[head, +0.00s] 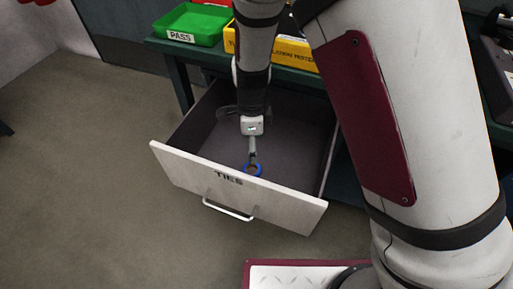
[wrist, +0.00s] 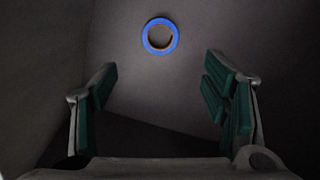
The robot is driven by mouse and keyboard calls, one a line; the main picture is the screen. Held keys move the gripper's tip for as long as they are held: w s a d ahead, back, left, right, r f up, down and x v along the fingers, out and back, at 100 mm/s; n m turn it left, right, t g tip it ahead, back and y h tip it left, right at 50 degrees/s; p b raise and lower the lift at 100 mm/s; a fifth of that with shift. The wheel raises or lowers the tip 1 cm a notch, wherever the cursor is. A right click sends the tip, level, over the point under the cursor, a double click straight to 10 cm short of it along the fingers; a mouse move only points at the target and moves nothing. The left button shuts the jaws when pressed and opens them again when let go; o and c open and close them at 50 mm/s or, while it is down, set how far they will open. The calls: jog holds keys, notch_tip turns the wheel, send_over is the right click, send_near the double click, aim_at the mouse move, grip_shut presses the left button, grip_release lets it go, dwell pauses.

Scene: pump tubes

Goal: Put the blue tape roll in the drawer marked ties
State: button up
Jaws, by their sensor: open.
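The blue tape roll (wrist: 147,38) lies flat on the drawer floor in the wrist view, beyond my fingertips and apart from them. In the head view the tape roll (head: 260,171) shows as a small blue ring just behind the drawer's front panel. The drawer marked TIES (head: 290,202) is pulled wide open. My gripper (wrist: 160,88) is open, with nothing between its green-padded fingers. In the head view my gripper (head: 252,152) reaches down inside the drawer, and the arm hides part of the drawer's back.
A green tray marked PASS (head: 190,24) and a yellow tray (head: 290,50) stand on the bench above the drawer. The drawer's side walls and front panel surround my gripper. The floor to the left is clear.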

jog(key=shift+r, duration=0.25)
jog(key=s+d+r+n+y, duration=0.1)
jog(key=s+d+r+n, duration=0.4)
jog(key=r, duration=0.5)
jog(key=s+d+r+n+y, duration=0.1)
jog(key=s+d+r+n, duration=0.45)
jog(key=r, duration=0.55)
jog(key=s+d+r+n+h, duration=0.1)
jog(key=s+d+r+n, duration=0.1)
jog(key=s+d, duration=0.3)
jog(key=s+d+r+n+h, duration=0.1)
jog(key=s+d+r+n, duration=0.2)
jog(key=s, duration=1.1)
jog(key=d+n, duration=0.2)
jog(key=d, duration=0.1)
jog(key=shift+w, duration=0.1)
